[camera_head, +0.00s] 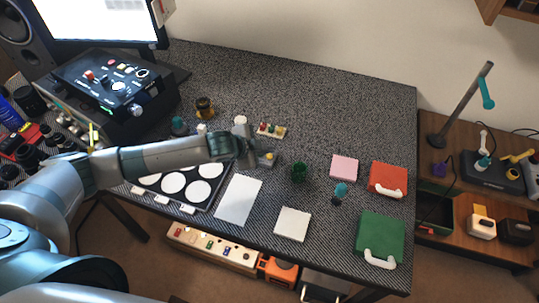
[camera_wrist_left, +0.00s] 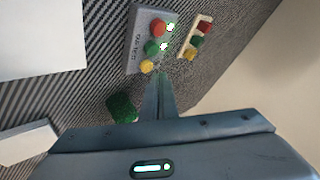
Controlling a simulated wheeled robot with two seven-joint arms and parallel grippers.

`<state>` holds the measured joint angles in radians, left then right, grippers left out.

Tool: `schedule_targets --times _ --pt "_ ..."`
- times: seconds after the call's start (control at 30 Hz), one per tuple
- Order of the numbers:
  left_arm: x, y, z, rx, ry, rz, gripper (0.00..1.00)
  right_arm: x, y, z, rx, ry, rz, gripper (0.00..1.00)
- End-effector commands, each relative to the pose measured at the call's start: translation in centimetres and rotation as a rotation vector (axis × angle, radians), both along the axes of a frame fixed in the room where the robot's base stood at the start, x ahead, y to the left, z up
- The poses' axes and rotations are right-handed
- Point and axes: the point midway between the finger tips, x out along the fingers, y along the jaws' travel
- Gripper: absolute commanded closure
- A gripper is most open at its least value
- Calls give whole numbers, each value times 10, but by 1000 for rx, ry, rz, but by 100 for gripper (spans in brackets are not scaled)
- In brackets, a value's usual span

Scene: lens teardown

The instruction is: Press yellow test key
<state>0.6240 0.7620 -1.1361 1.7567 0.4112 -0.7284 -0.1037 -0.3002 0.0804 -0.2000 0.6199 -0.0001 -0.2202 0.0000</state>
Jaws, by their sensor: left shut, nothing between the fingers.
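A small grey test box (camera_head: 267,163) stands on the dark patterned table with a yellow key (camera_head: 269,156) on it. In the left wrist view the grey box (camera_wrist_left: 137,35) carries a red key (camera_wrist_left: 158,28), a green key (camera_wrist_left: 152,47) and the yellow key (camera_wrist_left: 147,66), with small lit lamps beside them. My left gripper (camera_wrist_left: 160,76) is shut and empty. Its fingertips appear close to the yellow key, just to its right in the wrist view; I cannot tell whether they touch. In the head view the left gripper (camera_head: 250,161) is beside the box, partly covering it.
A cream strip with coloured buttons (camera_head: 271,130) lies behind the box. A white sheet (camera_head: 238,200) and a white square pad (camera_head: 292,224) lie in front. The table's back right is clear.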

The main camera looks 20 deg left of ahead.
Motion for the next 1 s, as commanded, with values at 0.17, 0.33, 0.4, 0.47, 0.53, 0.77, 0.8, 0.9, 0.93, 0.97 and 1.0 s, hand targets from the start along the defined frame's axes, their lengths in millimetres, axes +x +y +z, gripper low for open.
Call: schedule_targets --times 0.17,0.33,0.4,0.47,0.53,0.77,0.8,0.9,0.93,0.97,1.0 --pt "0 0 -4 0 2 1 100 0 0 1 0 0 0 100" --pt "0 0 -8 -1 0 1 100 0 0 1 0 0 0 100" --pt "0 0 -8 -1 0 1 100 0 0 1 0 0 0 100" --pt "0 0 -8 0 0 0 100 0 0 1 0 0 0 100" --pt "0 0 -8 0 0 0 100 0 0 1 0 0 0 100" --pt "0 0 -9 0 0 0 100 0 0 1 0 -1 0 100" --pt "0 0 -9 0 0 0 100 0 0 1 0 -1 0 100" --pt "0 0 -10 0 0 0 100 0 0 0 0 -1 0 100" --pt "0 0 -10 0 0 0 100 0 0 0 0 -1 0 100" --pt "0 0 -10 0 0 0 100 0 0 0 0 -1 0 100" --pt "0 0 -11 0 0 0 100 0 0 0 0 -1 0 100"
